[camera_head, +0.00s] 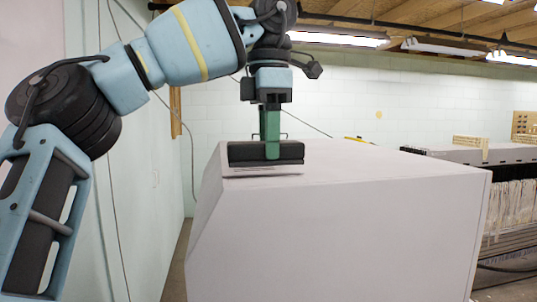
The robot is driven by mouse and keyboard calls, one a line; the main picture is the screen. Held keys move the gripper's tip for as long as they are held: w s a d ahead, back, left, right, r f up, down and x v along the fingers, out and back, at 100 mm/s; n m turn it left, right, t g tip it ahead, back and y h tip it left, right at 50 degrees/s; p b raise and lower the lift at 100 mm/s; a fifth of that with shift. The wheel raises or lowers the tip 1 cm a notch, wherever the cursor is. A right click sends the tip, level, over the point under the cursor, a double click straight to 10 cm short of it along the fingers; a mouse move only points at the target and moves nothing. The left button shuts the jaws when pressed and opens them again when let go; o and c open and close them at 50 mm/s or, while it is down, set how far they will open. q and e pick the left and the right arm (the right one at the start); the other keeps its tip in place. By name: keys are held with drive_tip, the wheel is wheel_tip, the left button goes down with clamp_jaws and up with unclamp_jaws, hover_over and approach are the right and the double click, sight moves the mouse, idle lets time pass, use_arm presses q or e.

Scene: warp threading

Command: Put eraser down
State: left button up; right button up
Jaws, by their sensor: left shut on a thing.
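A dark, long block that looks like the eraser (240,152) is at the near left end of the pale box's top. My left gripper (270,150) points straight down, with green fingers shut on the eraser. The eraser lies level, just over a thin pale edge on the box top (350,158). I cannot tell whether it touches the surface below. My right gripper is not in view.
The large pale box has a sloped left side and free room on top to the right of the eraser. Racks with a grey-topped bench (460,153) stand at the right. A pale wall (150,150) is close on the left.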

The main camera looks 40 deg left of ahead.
use_arm(q)
drive_tip(key=shift+f, duration=1.35)
drive_tip(key=shift+f, duration=0.1)
drive_tip(key=o, duration=0.9)
drive_tip(key=shift+r, duration=3.85)
